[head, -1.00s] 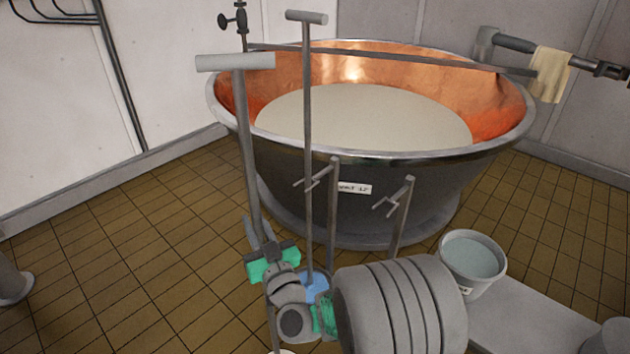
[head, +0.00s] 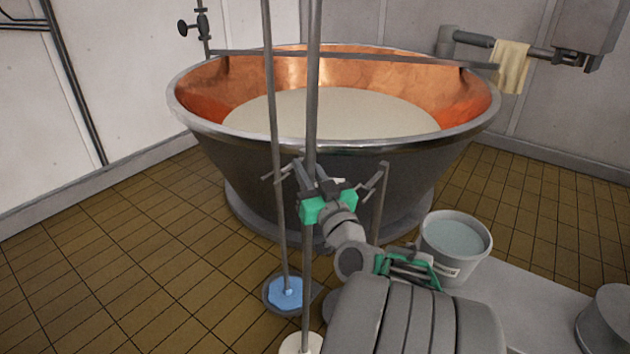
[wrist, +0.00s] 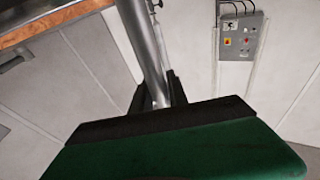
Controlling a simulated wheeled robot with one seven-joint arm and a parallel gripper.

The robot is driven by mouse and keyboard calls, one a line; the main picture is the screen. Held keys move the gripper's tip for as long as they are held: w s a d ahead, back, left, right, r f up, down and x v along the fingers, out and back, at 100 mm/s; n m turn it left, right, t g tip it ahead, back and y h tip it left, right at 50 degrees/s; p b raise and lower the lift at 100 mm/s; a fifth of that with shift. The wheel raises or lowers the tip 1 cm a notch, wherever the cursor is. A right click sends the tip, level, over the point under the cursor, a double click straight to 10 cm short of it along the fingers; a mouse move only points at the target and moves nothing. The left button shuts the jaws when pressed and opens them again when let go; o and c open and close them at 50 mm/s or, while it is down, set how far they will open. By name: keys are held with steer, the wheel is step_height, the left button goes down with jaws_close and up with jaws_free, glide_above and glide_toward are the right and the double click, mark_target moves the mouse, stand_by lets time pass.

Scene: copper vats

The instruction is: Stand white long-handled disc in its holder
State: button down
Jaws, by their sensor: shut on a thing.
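My gripper (head: 318,192) is shut on the handle (head: 313,90) of the white long-handled disc, a thick grey pole held nearly upright. Its white disc (head: 300,343) shows at the bottom edge, partly cut off; the handle's top is out of view. In the wrist view the handle (wrist: 143,50) rises between the dark fingers (wrist: 160,95). A forked post (head: 380,185), apparently a holder, stands to the right of my gripper with an empty-looking fork; its base is hidden behind my arm. Another forked post (head: 288,173) is partly hidden behind the held handle.
A blue long-handled disc (head: 286,292) stands in a dark cup by the left post, close to the held handle. A large copper vat (head: 270,165) is behind. A bucket (head: 455,245) stands right. The tiled floor at left is clear.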

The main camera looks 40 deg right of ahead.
steer(key=w+d, duration=0.3)
steer(key=d, duration=0.8)
steer(key=w+d+b, duration=0.1)
steer(key=w+d, duration=0.2)
steer(key=d, duration=0.9)
steer(key=shift+w, duration=0.4)
steer(key=shift+f, duration=0.2)
stand_by(0.5)
